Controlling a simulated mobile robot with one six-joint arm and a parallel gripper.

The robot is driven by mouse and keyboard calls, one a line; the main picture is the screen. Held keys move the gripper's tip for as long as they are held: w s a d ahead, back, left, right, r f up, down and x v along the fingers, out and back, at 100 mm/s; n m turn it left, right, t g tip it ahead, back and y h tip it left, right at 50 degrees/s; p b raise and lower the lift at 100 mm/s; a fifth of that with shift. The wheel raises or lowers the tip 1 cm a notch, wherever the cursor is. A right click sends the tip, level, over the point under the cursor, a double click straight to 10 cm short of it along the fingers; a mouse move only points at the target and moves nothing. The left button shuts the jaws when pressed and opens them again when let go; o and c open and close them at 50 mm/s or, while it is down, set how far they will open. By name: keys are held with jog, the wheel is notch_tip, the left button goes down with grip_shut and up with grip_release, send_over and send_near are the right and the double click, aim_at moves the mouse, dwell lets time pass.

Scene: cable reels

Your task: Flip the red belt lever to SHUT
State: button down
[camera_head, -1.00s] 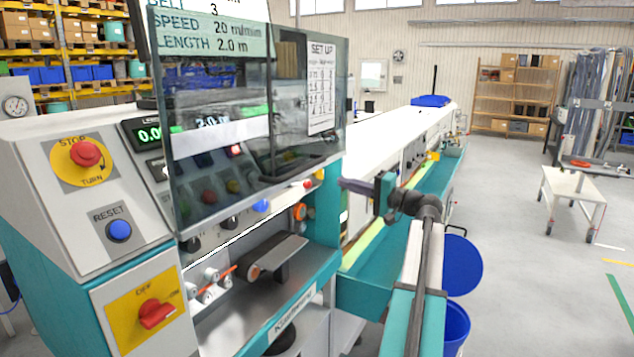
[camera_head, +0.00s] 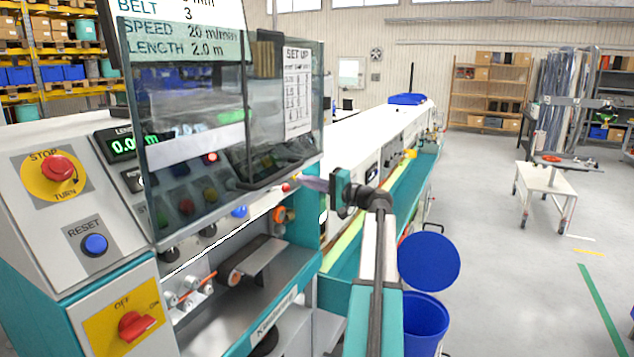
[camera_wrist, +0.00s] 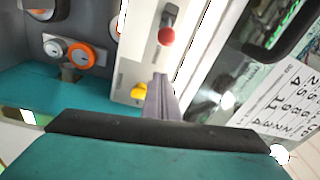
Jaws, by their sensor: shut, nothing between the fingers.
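The red belt lever shows in the wrist view as a red ball knob (camera_wrist: 167,36) on a short dark arm, set in a pale panel. In the head view its small red knob (camera_head: 286,187) shows just below the clear guard's lower right corner. My gripper (camera_head: 304,182) is shut and empty, just to the right of the knob. In the wrist view the closed fingers (camera_wrist: 160,80) point up toward the knob, with a visible gap below it. Any SHUT marking is too small to read.
A yellow knob (camera_wrist: 139,91) sits close left of my fingers. The clear guard (camera_head: 220,130) hangs left of the gripper. An orange knob (camera_head: 279,214) and a blue button (camera_head: 240,211) lie below. Open floor (camera_head: 500,240) is at right.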

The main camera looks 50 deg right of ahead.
aim_at(286, 188)
jog(key=shift+w+a+f+p, duration=0.15)
jog(key=shift+a+p, duration=0.35)
jog(key=shift+a, duration=0.5)
jog(key=shift+w+a+f+p, duration=0.15)
jog(key=shift+a+p, duration=0.3)
jog(key=shift+a, duration=0.5)
jog(key=shift+s+h, duration=0.3)
jog(key=shift+h, duration=0.1)
